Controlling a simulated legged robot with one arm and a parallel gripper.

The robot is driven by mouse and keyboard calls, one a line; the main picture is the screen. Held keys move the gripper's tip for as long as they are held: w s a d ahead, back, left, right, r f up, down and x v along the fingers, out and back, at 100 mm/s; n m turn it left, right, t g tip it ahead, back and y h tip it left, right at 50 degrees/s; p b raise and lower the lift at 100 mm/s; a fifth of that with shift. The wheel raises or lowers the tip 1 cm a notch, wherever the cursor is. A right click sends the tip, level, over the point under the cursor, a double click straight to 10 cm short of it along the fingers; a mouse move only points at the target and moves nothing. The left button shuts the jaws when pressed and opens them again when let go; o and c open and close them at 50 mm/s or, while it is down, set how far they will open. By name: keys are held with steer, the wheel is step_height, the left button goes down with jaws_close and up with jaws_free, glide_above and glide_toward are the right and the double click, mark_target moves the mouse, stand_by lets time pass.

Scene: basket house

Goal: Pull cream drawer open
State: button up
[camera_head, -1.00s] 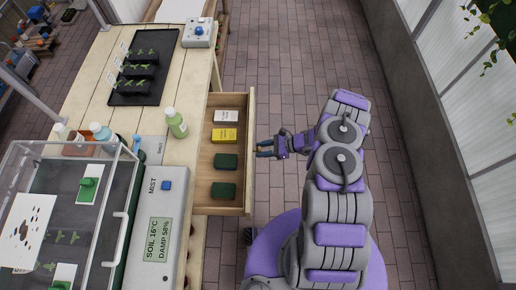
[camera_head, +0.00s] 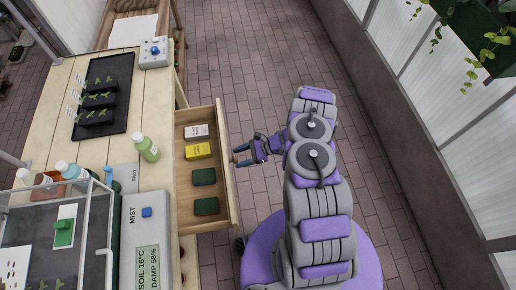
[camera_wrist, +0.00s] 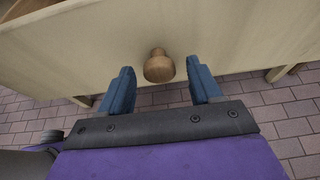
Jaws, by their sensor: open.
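The cream drawer (camera_head: 225,165) stands pulled out from the right side of the wooden bench. Inside it lie a white box (camera_head: 197,132), a yellow box (camera_head: 198,151) and two dark green blocks (camera_head: 204,177). In the wrist view the drawer front (camera_wrist: 85,45) fills the top, with a round wooden knob (camera_wrist: 159,67) on it. My gripper (camera_wrist: 160,82) is open, with one blue finger on each side of the knob and a gap to both. In the head view my gripper (camera_head: 238,156) is just right of the drawer front.
The bench (camera_head: 55,120) holds a black seedling tray (camera_head: 104,97), a green bottle (camera_head: 146,148), a grey control box (camera_head: 147,235) and a clear case (camera_head: 60,205). Brick floor (camera_head: 270,80) is clear beyond my arm. A wall (camera_head: 385,130) runs along the right.

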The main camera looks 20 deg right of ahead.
steer(key=p+v, duration=0.2)
steer(key=v, duration=1.4)
steer(key=shift+d, duration=0.2)
steer(key=w+a+r+n+g, duration=0.1)
steer(key=a+r+n+g, duration=0.2)
steer(key=r, duration=0.6)
steer(key=w+a+r+n, duration=0.1)
steer(key=a+r+n, duration=0.2)
steer(key=a+r, duration=0.35)
steer(key=s+a+r+n+g+h, duration=0.1)
steer(key=s+a+r+n+h, duration=0.15)
steer(key=r, duration=0.45)
steer(key=s+a+r+n+g+h, duration=0.1)
steer(key=s+a+r+n, duration=0.2)
steer(key=r, duration=0.5)
steer(key=s+d+r+n+h, duration=0.1)
steer(key=s+r+n+h, duration=0.1)
steer(key=s+r, duration=0.35)
steer(key=s+r+n+h, duration=0.3)
steer(key=s, duration=0.5)
steer(key=s+d+r+n+t+h, duration=0.2)
steer(key=s+d+h, duration=0.3)
steer(key=s, duration=0.8)
steer(key=shift+s+d+r, duration=0.25)
steer(key=shift+d+r, duration=0.4)
steer(key=shift+d, duration=0.1)
steer(key=shift+a+n, duration=0.1)
steer(key=shift+n, duration=0.25)
